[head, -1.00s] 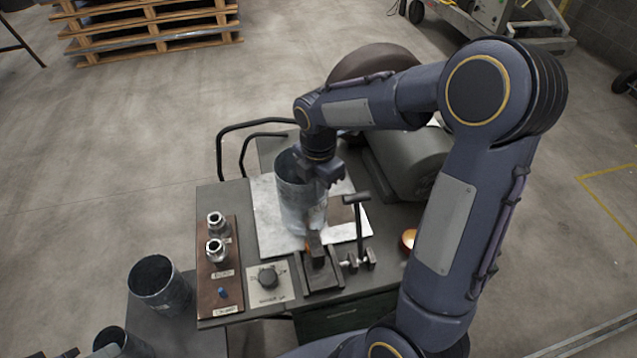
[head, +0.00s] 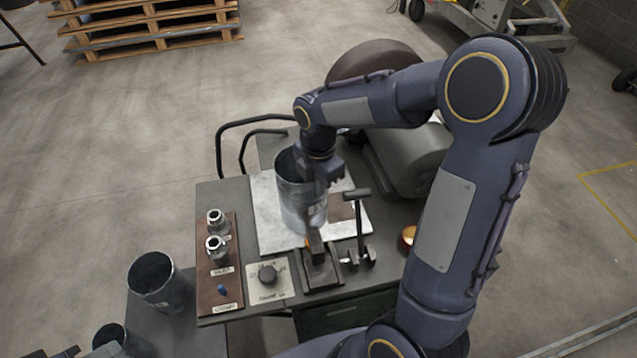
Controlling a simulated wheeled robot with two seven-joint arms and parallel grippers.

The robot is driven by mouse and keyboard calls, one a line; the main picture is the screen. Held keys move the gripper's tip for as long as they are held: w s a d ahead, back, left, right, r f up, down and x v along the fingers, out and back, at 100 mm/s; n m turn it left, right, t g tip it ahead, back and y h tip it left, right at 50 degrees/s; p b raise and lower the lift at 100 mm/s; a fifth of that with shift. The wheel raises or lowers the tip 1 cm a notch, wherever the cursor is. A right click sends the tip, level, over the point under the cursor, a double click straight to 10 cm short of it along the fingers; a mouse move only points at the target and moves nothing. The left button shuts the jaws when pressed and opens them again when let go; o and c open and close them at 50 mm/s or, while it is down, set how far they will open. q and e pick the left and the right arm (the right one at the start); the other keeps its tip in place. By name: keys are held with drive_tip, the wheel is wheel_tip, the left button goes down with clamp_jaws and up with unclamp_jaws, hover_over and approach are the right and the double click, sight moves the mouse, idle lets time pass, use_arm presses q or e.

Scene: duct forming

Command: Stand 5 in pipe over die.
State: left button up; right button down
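A grey metal pipe (head: 296,203) stands nearly upright over the light metal plate (head: 268,232) on the bench, its open end up. My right gripper (head: 322,176) is at the pipe's right upper rim and appears shut on its wall; the fingertips are partly hidden. A dark block with an upright post (head: 317,247) stands at the plate's front edge, just in front of the pipe's lower end. An orange patch shows beside the post. I cannot tell which part is the die, or whether the pipe's bottom touches the plate. Dark parts at the bottom left edge may be my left gripper (head: 68,353).
A larger pipe (head: 160,284) and a smaller one (head: 112,338) stand on the lower surface at left. A brown board (head: 220,285) with metal fittings, a knob panel (head: 269,281) and a T-handle tool (head: 359,225) crowd the bench. A grey machine (head: 412,160) stands behind at right.

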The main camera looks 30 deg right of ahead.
drive_tip(key=c, duration=1.6)
unclamp_jaws()
wheel_tip(320, 180, up, 8)
drive_tip(key=shift+f, duration=0.1)
drive_tip(key=shift+s, duration=0.1)
drive_tip(key=s+a+m+t+y, duration=0.1)
drive_tip(key=s+m+t, duration=0.1)
drive_tip(key=s+m, duration=0.4)
drive_tip(key=s+a+m+t+y, duration=0.1)
drive_tip(key=s+m, duration=0.6)
drive_tip(key=m, duration=0.1)
drive_tip(key=s+a+m+t+y, duration=0.1)
drive_tip(key=s+a+m+t, duration=0.1)
drive_tip(key=s+m, duration=0.4)
drive_tip(key=shift+s+r+m+t+y, duration=0.1)
drive_tip(key=shift+r+m+t+y, duration=0.1)
drive_tip(key=shift+m, duration=0.35)
drive_tip(key=shift+s+r+m+t+y, duration=0.1)
drive_tip(key=shift+m+y, duration=0.1)
drive_tip(key=shift+m, duration=0.35)
